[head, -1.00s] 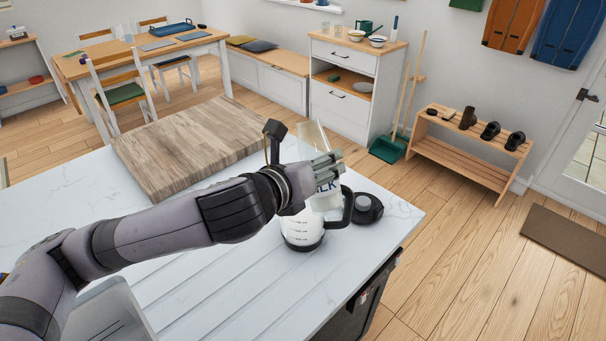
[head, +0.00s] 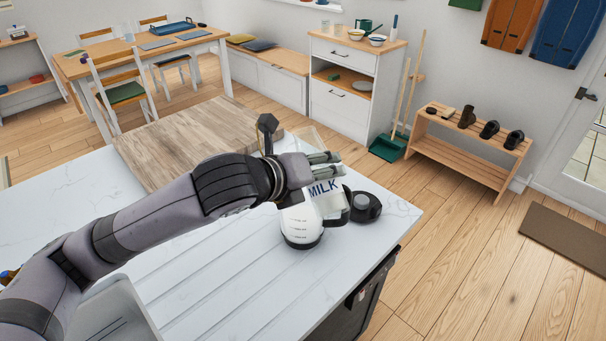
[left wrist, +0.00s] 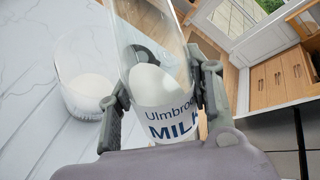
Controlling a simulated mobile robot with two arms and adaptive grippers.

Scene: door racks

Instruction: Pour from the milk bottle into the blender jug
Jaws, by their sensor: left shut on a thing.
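The milk bottle (head: 324,188) is clear glass with a white "MILK" label. My left gripper (head: 326,168) is shut on it. In the left wrist view the jug (left wrist: 84,98) is apart from the bottle and holds white milk. Its top is partly hidden in the head view. My right gripper is out of view.
A round black object (head: 365,207) sits right of the jug, near the counter's right edge. A wooden board (head: 180,140) lies behind my left arm. The white counter (head: 225,285) in front of the jug is bare. A shoe bench (head: 475,145) stands on the floor beyond.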

